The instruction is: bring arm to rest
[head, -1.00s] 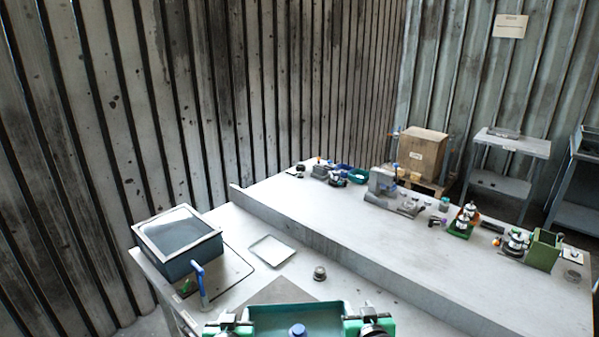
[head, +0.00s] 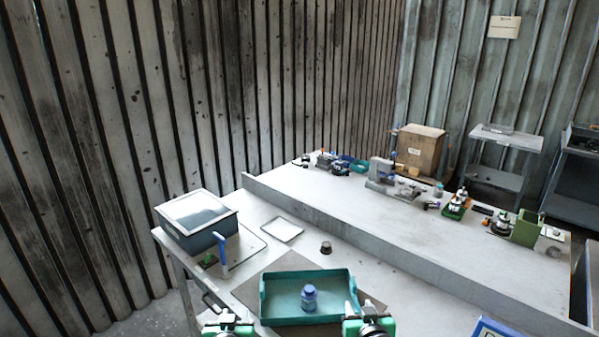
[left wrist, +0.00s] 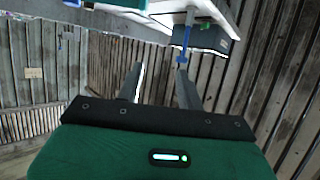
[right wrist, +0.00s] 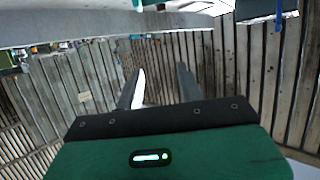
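My left gripper (head: 229,318) is at the bottom of the head view, by the front left corner of the teal tray (head: 268,317). In the left wrist view its two fingers (left wrist: 158,82) stand apart with nothing between them. My right gripper (head: 351,312) is at the front right corner of the tray in the head view. In the right wrist view its fingers (right wrist: 160,85) are also apart and empty. A blue-capped bottle (head: 309,297) stands in the tray. I cannot tell whether either gripper touches the tray.
A grey bin (head: 190,232) with a pale top and a blue-handled tool (head: 222,252) are at the left of the table. A white flat tray (head: 282,230) and a small dark part (head: 326,247) lie behind the teal tray. A raised bench (head: 400,225) holds several fixtures.

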